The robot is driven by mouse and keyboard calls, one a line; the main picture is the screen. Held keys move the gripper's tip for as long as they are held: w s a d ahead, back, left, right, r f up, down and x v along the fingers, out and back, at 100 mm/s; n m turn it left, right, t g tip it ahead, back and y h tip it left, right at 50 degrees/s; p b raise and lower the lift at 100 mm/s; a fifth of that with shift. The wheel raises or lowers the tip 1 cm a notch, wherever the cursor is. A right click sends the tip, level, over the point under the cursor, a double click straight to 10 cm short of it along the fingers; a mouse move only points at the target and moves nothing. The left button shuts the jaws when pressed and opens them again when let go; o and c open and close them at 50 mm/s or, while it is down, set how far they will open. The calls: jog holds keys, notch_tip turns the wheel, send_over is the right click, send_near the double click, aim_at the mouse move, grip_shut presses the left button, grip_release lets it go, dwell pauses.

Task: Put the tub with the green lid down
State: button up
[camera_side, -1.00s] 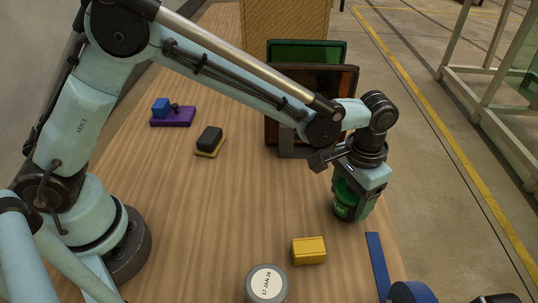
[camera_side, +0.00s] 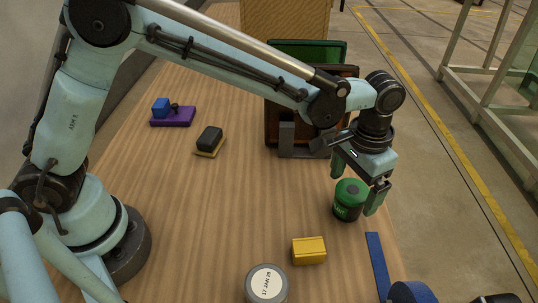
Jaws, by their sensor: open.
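The tub with the green lid (camera_side: 349,201) stands upright on the wooden table, near its right edge. The lid is in plain view below the palm.
A yellow block (camera_side: 309,251) and a grey round container (camera_side: 267,284) lie nearer the camera. A blue strip (camera_side: 377,262) runs along the right edge. Dark bins (camera_side: 340,75) stand behind.

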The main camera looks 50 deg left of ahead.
aim_at(350, 187)
notch_tip(350, 187, up, 8)
jog(key=shift+r, duration=0.1)
jog(key=s+a+r+n+t+h, duration=0.1)
jog(key=s+a+r+n+t, duration=0.2)
jog(key=a, duration=1.2)
jog(key=s+a+f+t+y, duration=0.1)
jog(key=s+a+f+t, duration=0.2)
jog(key=s+a, duration=0.5)
jog(key=shift+a+t, duration=0.6)
jog(key=shift+a, duration=0.15)
